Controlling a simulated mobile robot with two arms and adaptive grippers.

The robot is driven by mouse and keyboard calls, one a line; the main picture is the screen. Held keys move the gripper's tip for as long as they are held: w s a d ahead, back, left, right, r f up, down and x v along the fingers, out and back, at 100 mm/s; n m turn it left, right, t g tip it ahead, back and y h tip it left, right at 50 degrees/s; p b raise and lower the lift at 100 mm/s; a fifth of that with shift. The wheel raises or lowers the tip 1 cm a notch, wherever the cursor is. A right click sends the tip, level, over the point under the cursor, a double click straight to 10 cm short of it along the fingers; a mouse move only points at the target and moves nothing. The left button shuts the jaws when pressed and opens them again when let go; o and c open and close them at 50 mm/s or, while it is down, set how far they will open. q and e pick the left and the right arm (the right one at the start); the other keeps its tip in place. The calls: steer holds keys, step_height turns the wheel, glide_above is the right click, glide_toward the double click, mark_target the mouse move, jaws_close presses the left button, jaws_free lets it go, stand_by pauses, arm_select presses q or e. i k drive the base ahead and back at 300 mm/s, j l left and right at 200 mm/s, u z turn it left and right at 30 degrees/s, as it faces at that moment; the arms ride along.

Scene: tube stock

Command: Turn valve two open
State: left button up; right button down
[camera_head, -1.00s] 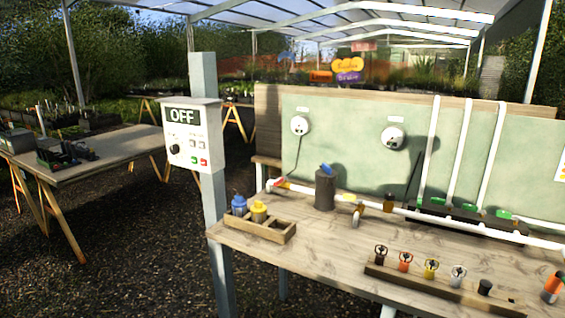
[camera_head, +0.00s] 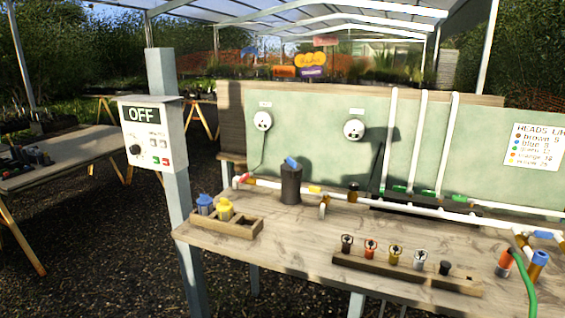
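Three white vertical pipes stand against the green panel (camera_head: 330,130) behind the bench. Green valve handles sit near their lower ends: a left one (camera_head: 400,189), a middle one (camera_head: 428,192) and a right one (camera_head: 460,198). They are small in the picture, and I cannot read a number on any or tell how far each is turned. Neither of my grippers is in view.
The wooden bench (camera_head: 290,246) carries a wooden tray (camera_head: 243,229) with blue- and yellow-topped bottles, and a rack (camera_head: 370,266) of sprinkler heads. A control box (camera_head: 154,157) reading OFF hangs on a post (camera_head: 187,245). A green hose (camera_head: 525,282) stands at right.

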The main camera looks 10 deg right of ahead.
mark_target(397, 188)
steer(key=z, duration=1.35)
